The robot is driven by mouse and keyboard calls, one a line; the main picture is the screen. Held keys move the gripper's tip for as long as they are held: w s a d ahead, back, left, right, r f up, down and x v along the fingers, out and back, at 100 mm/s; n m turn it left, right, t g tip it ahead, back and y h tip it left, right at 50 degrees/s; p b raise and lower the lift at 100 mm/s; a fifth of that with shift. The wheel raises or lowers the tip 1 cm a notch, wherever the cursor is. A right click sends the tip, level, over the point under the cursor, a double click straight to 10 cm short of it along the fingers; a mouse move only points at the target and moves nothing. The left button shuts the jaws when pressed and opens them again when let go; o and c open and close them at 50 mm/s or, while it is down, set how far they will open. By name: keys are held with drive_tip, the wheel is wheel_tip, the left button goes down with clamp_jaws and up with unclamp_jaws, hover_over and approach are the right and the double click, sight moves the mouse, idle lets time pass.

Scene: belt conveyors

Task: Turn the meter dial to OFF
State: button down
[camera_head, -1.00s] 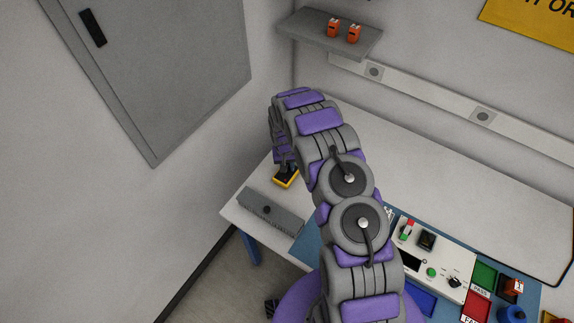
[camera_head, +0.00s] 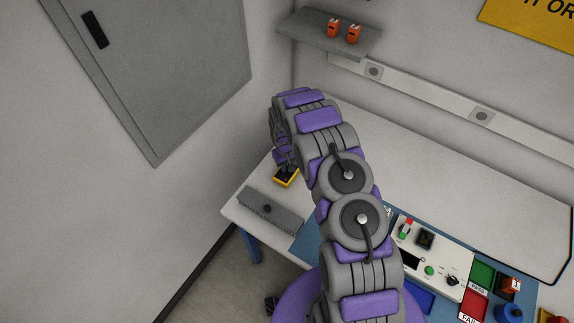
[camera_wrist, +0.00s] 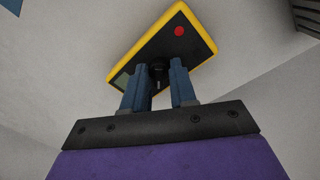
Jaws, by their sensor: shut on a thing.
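The meter (camera_wrist: 193,50) is a dark box with a yellow rim and a red spot on its face. It lies on the table's left end, and in the head view its yellow edge (camera_head: 288,182) shows below my gripper. Its black dial (camera_wrist: 158,74) sits between my fingertips in the wrist view. My gripper (camera_wrist: 160,76) points down at the meter face and is shut on the dial. The dial's markings cannot be read, and my fingers hide part of the dial and face.
A grey ribbed bar (camera_head: 270,211) lies close to the meter near the table's front left edge. A white panel (camera_head: 440,258) with buttons, coloured bins and a red FAIL tray (camera_head: 473,304) are at the right. The table's back middle (camera_head: 430,175) is clear.

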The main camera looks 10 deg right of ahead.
drive_tip(key=c, duration=0.9)
unclamp_jaws()
drive_tip(key=shift+r, duration=0.15)
wheel_tip(320, 180, up, 17)
drive_tip(key=a, duration=0.1)
drive_tip(key=shift+s, duration=0.15)
